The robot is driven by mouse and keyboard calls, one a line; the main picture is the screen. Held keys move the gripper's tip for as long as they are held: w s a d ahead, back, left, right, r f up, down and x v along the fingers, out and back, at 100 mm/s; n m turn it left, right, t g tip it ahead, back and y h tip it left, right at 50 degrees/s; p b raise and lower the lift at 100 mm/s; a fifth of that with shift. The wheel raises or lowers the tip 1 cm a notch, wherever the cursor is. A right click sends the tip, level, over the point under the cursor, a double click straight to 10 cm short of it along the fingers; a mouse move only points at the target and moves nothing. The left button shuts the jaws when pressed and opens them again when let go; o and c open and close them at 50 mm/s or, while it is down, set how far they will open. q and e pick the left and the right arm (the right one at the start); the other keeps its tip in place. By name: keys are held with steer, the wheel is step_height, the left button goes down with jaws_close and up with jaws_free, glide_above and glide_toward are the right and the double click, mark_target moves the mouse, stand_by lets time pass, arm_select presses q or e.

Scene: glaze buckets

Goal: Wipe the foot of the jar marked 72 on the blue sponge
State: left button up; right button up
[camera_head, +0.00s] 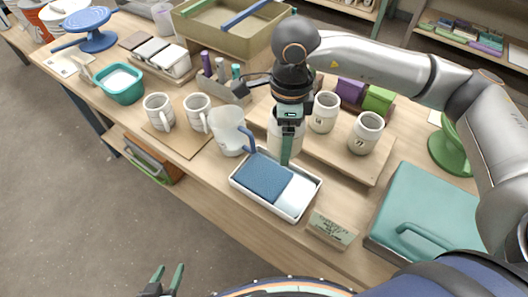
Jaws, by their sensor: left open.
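The blue sponge (262,176) lies in a white tray (236,183) near the table's front edge, beside a white pad (297,194). A pale jar (297,137) stands or hangs just behind the tray, directly under my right gripper (286,152). The gripper points down, and its near finger covers the jar's front, so any mark is hidden. I cannot tell whether the fingers grip the jar. Two other pale jars stand to the right, one (324,112) with an unclear mark and one (366,133) that seems to read 77. My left gripper (167,279) is open and empty at the bottom, away from the table.
A clear jug (230,131) stands close to the tray's left. Two white mugs (159,111) (196,112) stand on a board farther left. A small sign (332,229) sits right of the tray, and a teal case (430,215) fills the right side.

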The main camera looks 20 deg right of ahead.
mark_target(264, 175)
steer(key=m, duration=0.2)
steer(key=f+m, duration=0.1)
steer(key=m, duration=0.1)
steer(key=a+m, duration=0.1)
steer(key=m, duration=0.2)
steer(key=shift+w+a+f, duration=0.1)
steer(key=shift+w+f, duration=0.25)
steer(key=shift+f, duration=0.05)
steer(key=m, duration=0.2)
steer(key=f+m, duration=0.1)
steer(key=m, duration=0.1)
steer(key=a+m, duration=0.1)
steer(key=m, duration=0.1)
steer(key=shift+w+f+m+b, duration=0.25)
steer(key=shift+f+m+b, duration=0.05)
steer(key=shift+f, duration=0.05)
steer(key=f+m, duration=0.1)
steer(key=m, duration=0.2)
steer(key=a+f+m, duration=0.1)
steer(key=m, duration=0.3)
steer(key=w+f+m, duration=0.1)
steer(key=m, duration=0.3)
steer(key=shift+a, duration=0.2)
steer(key=shift+f+b, duration=0.25)
steer(key=shift+b, duration=0.15)
steer(key=shift+f+b, duration=1.3)
steer(key=shift+f, duration=0.85)
steer(key=shift+f+b, duration=0.5)
steer(key=shift+f, duration=0.05)
